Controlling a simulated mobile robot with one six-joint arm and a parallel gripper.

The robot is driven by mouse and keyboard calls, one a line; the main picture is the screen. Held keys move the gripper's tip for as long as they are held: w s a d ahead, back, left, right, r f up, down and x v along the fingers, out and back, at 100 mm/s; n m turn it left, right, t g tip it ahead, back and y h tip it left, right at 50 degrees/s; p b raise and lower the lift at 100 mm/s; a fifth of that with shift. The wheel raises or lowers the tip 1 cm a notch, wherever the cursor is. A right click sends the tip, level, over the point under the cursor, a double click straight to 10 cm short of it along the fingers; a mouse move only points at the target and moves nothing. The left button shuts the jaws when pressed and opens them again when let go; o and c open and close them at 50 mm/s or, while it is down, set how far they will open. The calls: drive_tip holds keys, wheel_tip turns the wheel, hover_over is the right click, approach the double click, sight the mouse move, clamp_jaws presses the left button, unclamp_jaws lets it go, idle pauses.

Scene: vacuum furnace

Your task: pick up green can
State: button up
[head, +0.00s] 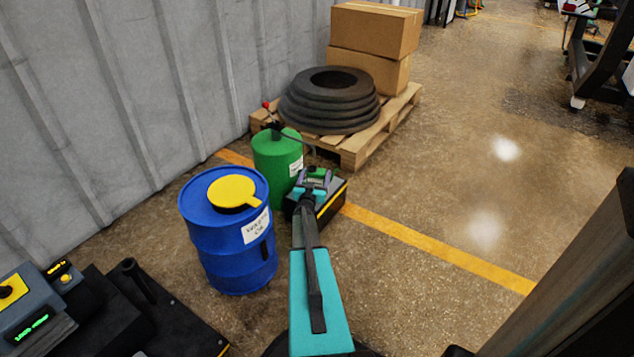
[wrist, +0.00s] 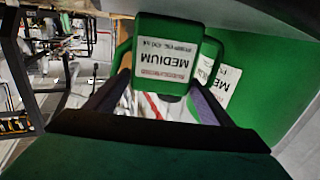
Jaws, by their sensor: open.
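In the wrist view a small green can (wrist: 165,55) with a white "MEDIUM" label and green loops at its sides shows upside down. My gripper (wrist: 158,92) is open, with one finger toward each side of the can's lower picture edge. Whether the fingers touch it I cannot tell. In the head view my gripper (head: 313,187) is over a low black box with a yellow stripe (head: 332,203). A small green patch at the gripper is partly hidden by it. A large green drum (head: 272,158) stands just left of the gripper.
A blue drum (head: 228,232) with a yellow top stands left of my arm. Behind are a pallet (head: 357,148) with stacked black rings (head: 328,108) and cardboard boxes (head: 372,32). A corrugated wall (head: 110,90) bounds the left.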

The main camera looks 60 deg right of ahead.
drive_tip(key=shift+x, duration=0.8)
drive_tip(key=c, duration=1)
